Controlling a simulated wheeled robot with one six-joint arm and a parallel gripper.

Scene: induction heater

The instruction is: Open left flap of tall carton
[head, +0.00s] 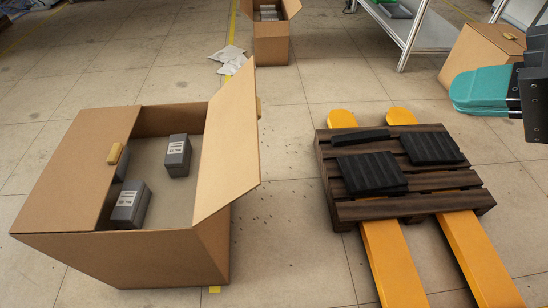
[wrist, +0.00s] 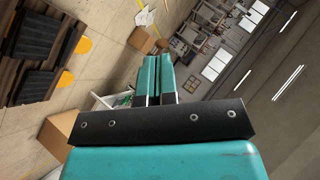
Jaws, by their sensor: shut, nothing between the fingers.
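A large brown carton (head: 130,262) stands at the front left in the head view. Its left flap (head: 82,160) lies flat over the left part of the opening and has a tan tab (head: 117,160) near its inner edge. Its right flap (head: 228,140) stands up and open. Dark grey labelled boxes (head: 130,205) show inside. I cannot tell for sure that this is the tall carton. My gripper (head: 470,92), with teal fingers, is at the right edge, far from this carton. In the wrist view its fingers (wrist: 157,78) are together and empty.
A pallet (head: 420,208) with black pieces sits on yellow forks (head: 395,265) at centre right. A closed carton (head: 478,62) stands behind my gripper, beside a metal rack (head: 412,38). An open carton (head: 270,45) stands at the back. Floor between the front carton and pallet is clear.

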